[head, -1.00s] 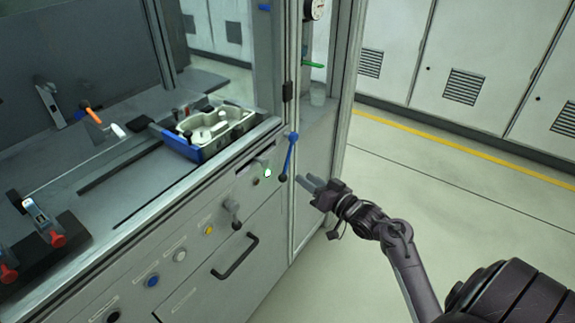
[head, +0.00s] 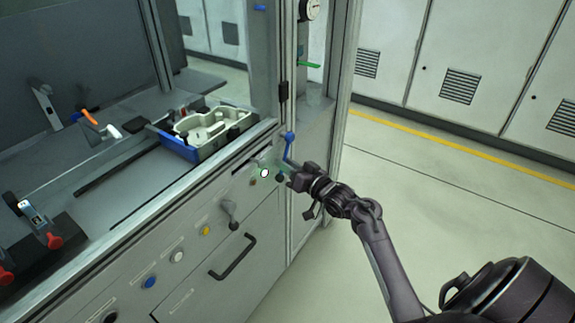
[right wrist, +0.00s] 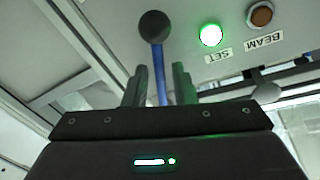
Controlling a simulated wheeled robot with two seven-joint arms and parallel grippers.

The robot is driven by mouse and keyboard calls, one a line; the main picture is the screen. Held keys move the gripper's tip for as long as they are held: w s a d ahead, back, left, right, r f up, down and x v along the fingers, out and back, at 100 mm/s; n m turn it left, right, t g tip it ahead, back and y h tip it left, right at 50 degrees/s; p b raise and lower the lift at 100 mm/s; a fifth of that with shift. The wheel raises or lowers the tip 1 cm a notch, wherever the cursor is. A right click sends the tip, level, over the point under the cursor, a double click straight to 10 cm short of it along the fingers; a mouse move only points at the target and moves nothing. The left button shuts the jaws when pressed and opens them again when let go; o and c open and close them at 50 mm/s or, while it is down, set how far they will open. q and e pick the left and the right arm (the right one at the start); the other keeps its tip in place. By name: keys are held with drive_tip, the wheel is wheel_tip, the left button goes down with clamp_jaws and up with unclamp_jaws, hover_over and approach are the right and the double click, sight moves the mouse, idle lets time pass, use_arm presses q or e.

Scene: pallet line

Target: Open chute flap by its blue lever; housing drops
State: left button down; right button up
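The blue lever (head: 288,148) stands upright, slightly tilted, at the right end of the cabinet's front panel, with a black ball at its lower end. It also shows in the right wrist view (right wrist: 160,88), where the black ball is at the top. My right gripper (head: 284,172) is at the lever's lower part. Its fingers are apart, one on each side of the blue rod; contact cannot be told. A pale moulded housing (head: 232,122) sits in a blue-edged tray (head: 178,147) on the worktop. I cannot make out the chute flap. My left gripper is out of view.
A lit SET lamp (right wrist: 210,36) and a brown BEAM button (right wrist: 261,15) are beside the lever. A grey lever (head: 229,212), coloured buttons and a black drawer handle (head: 233,257) are lower left. The floor to the right is clear.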

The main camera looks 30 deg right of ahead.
clamp_jaws()
